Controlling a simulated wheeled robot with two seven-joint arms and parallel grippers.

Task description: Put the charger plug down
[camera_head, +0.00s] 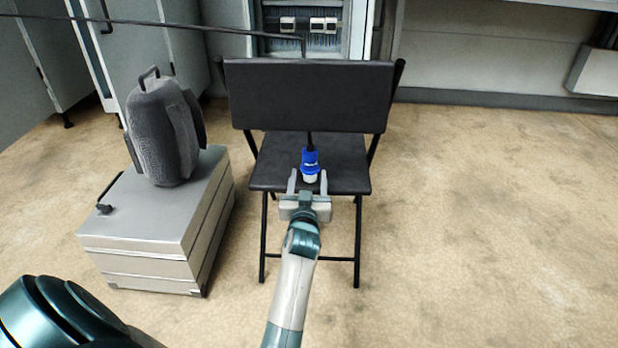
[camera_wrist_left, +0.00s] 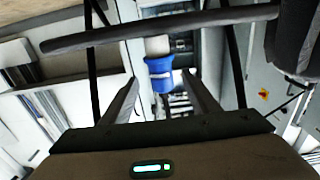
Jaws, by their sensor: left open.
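The charger plug (camera_head: 310,160) is blue with a pale end pointing down, and a black cable rises from its top. In the head view it shows in front of the folding chair's black seat (camera_head: 348,178); I cannot tell whether it rests on the seat. My left gripper (camera_head: 308,178) is open at the seat's front edge, its fingers pointing at the plug. In the left wrist view the plug (camera_wrist_left: 160,75) lies between and just beyond the two spread fingers (camera_wrist_left: 160,92), with no finger visibly closed on it. My right gripper is not in view.
The chair's backrest (camera_head: 308,96) stands behind the plug. A cable (camera_head: 150,23) crosses the upper left to above the backrest. A grey case (camera_head: 150,225) with a dark grey backpack (camera_head: 160,130) on it stands to the left. The floor (camera_head: 490,220) at right is clear.

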